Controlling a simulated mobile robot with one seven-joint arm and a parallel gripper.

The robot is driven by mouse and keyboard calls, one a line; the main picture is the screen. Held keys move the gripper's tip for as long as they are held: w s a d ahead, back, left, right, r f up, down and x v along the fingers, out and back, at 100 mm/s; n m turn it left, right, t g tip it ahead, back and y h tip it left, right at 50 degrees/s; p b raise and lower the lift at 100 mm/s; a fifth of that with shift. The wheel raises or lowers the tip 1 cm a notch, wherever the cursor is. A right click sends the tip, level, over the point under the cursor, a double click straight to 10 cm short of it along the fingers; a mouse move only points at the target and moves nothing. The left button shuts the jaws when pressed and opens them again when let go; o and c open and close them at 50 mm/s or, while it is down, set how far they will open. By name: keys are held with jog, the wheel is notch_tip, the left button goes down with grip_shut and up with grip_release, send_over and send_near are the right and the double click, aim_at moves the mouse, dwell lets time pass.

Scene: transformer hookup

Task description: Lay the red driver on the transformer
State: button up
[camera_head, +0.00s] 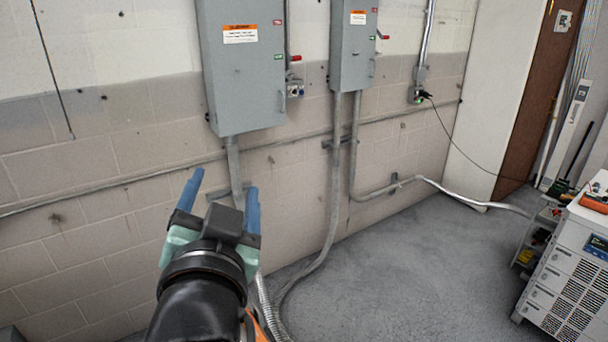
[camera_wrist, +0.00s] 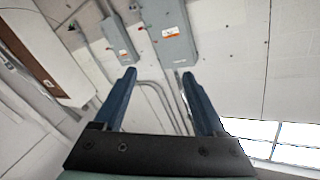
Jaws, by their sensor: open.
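My gripper (camera_head: 222,195) is raised in front of the block wall, with its two blue fingers spread apart and nothing between them. In the wrist view my gripper (camera_wrist: 158,95) is also open and empty. I cannot make out a red driver for certain in either view. I cannot tell which thing is the transformer; a white cabinet with vents (camera_head: 567,270) stands at the right edge of the head view, cut off by the frame. A small orange-red item (camera_head: 594,203) lies on its top, too small to identify.
Two grey electrical boxes, a larger one (camera_head: 240,75) and a smaller one (camera_head: 353,50), hang on the wall with conduits below. A low cart (camera_head: 535,240) stands beside the white cabinet. A thin cable (camera_head: 455,140) runs from a wall outlet. The grey floor (camera_head: 420,260) between is clear.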

jog(key=s+d+r+n+t, duration=0.1)
jog(key=s+d+r+t, duration=0.2)
jog(key=r, duration=0.4)
jog(key=s+d+r+n+t+h, duration=0.1)
jog(key=s+d+r+t, duration=0.2)
jog(key=s+r, duration=0.2)
jog(key=s+d+r+n+t+h, duration=0.1)
jog(key=s+d+r+t, duration=0.2)
jog(key=r, duration=0.8)
jog(key=shift+s+d+n+t, duration=0.3)
jog(key=shift+s+d+n, duration=0.15)
jog(key=shift+s, duration=0.3)
jog(key=shift+f, duration=0.1)
notch_tip(320, 180, down, 3)
jog(key=b, duration=0.3)
jog(key=shift+f, duration=0.1)
